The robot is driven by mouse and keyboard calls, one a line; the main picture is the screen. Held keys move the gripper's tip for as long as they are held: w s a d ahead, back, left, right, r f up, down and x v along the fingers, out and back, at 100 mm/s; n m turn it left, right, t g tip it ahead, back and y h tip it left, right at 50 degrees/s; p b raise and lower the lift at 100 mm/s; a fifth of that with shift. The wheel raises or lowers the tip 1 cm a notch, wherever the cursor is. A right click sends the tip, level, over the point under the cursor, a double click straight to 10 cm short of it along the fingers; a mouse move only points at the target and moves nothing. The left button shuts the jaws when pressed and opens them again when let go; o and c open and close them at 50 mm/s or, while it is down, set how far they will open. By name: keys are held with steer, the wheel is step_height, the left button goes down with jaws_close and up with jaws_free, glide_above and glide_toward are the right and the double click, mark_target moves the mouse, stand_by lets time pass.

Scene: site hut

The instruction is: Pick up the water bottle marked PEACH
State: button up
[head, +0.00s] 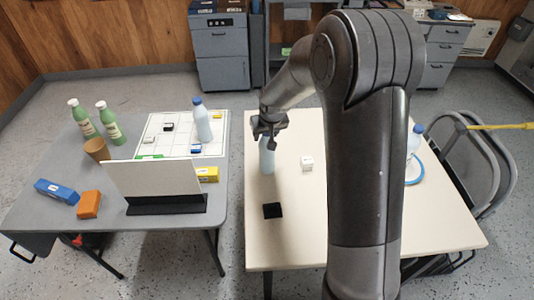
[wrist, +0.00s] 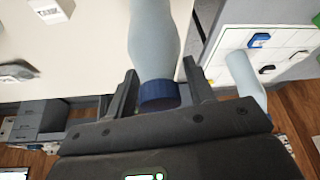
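A pale blue bottle (head: 267,160) stands on the beige table, directly below my gripper (head: 270,124). In the wrist view its body (wrist: 154,40) and dark blue cap (wrist: 159,95) lie between the two fingers of my gripper (wrist: 159,80). The fingers are open around the cap, with small gaps at the sides. No label can be read on this bottle. Another pale bottle with a blue cap (head: 202,121) stands on the grid board at left. A third blue-capped bottle (head: 414,139) stands at the right, partly hidden by my arm. PEACH is not legible on any.
A white cube (head: 307,163) and a black square (head: 272,210) are on the beige table (head: 295,235). The grey table holds two green bottles (head: 110,124), a brown cup (head: 97,149), a white panel (head: 153,178) and small boxes. Folding chairs (head: 470,165) stand at right.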

steer(key=shift+f, duration=0.1)
jaws_close()
stand_by(0.6)
